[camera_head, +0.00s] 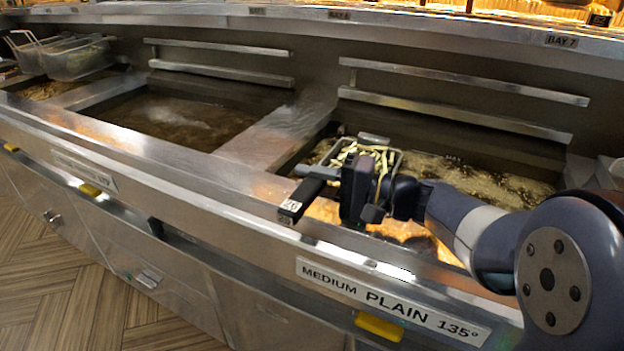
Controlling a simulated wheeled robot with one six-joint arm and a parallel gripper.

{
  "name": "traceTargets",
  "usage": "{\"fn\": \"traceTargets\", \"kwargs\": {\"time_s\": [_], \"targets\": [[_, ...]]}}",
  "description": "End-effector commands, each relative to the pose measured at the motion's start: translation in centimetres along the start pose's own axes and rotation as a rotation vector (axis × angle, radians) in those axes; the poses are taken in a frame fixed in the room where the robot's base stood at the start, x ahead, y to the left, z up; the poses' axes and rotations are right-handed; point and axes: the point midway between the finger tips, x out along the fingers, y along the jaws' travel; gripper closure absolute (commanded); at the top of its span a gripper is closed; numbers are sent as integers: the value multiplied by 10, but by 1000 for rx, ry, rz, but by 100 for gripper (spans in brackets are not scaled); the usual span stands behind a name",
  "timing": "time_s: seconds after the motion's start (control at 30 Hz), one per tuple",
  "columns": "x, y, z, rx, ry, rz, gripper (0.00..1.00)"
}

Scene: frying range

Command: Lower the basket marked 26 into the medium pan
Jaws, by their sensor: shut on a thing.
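My gripper (357,192) is shut on the dark handle of a wire basket (397,165). The handle's end tag (290,205) has small white digits that look like 26, though they are not sharp. Pale fries fill the basket, which is over the left part of the medium pan (478,180). The pan's front label reads MEDIUM PLAIN 135°. The oil around the fries looks golden and bubbly. My gripper and arm hide part of the basket and pan, and I cannot tell how deep the basket sits.
Left of a metal divider (262,145) is another pan (170,118) of brown oil, with no basket in it. Further left, wire baskets (75,58) stand at a third bay. Rails (455,112) run along the back wall. A metal front ledge (190,170) borders the pans.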

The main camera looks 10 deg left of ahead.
Motion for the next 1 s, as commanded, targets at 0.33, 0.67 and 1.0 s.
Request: {"fn": "traceTargets", "kwargs": {"time_s": [0.33,0.67,1.0], "targets": [[0,-1,0,-3,0,-1,66],[0,1,0,3,0,1,53],[-30,0,-1,1,6,1,53]]}}
